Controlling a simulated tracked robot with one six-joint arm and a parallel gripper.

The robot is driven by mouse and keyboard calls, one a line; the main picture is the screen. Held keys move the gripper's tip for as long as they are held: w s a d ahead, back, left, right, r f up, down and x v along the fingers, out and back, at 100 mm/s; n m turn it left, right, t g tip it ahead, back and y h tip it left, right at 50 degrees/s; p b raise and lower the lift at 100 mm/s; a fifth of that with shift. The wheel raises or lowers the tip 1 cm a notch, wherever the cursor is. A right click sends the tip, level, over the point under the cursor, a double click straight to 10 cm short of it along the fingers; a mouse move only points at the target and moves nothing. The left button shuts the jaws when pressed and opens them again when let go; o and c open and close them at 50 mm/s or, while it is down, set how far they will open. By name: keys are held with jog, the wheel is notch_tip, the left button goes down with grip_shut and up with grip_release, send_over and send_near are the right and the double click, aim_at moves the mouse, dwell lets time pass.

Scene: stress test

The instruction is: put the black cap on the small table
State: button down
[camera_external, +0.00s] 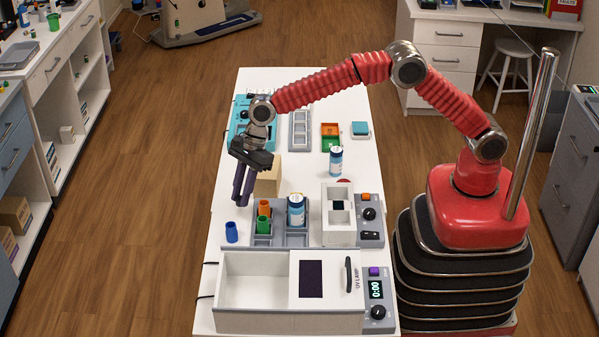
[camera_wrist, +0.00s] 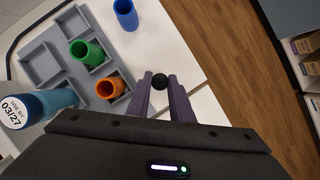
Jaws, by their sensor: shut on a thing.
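The black cap (camera_wrist: 160,82) is a small round dark piece between the tips of my gripper's purple fingers in the wrist view. My gripper (camera_external: 241,203) is shut on it and points down above the left part of the white table (camera_external: 230,268), behind the blue tube. In the external view I cannot make out the cap at the fingertips. The white table also shows in the wrist view (camera_wrist: 204,118), with its edge just right of the fingers. I cannot tell for sure which surface is the small table.
A grey rack (camera_external: 292,237) holds orange (camera_external: 264,208) and green (camera_external: 263,225) tubes and a labelled blue bottle (camera_external: 296,211). A blue tube (camera_external: 231,232) stands left of it. A cardboard-coloured block (camera_external: 268,178) and a UV lamp box (camera_external: 290,322) are near. Wooden floor lies left.

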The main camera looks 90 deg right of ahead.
jog(key=shift+f, duration=1.15)
jog(key=c, duration=1.6)
grip_release()
jog(key=shift+o, duration=0.2)
jog(key=shift+r, duration=0.1)
jog(key=v, duration=1.2)
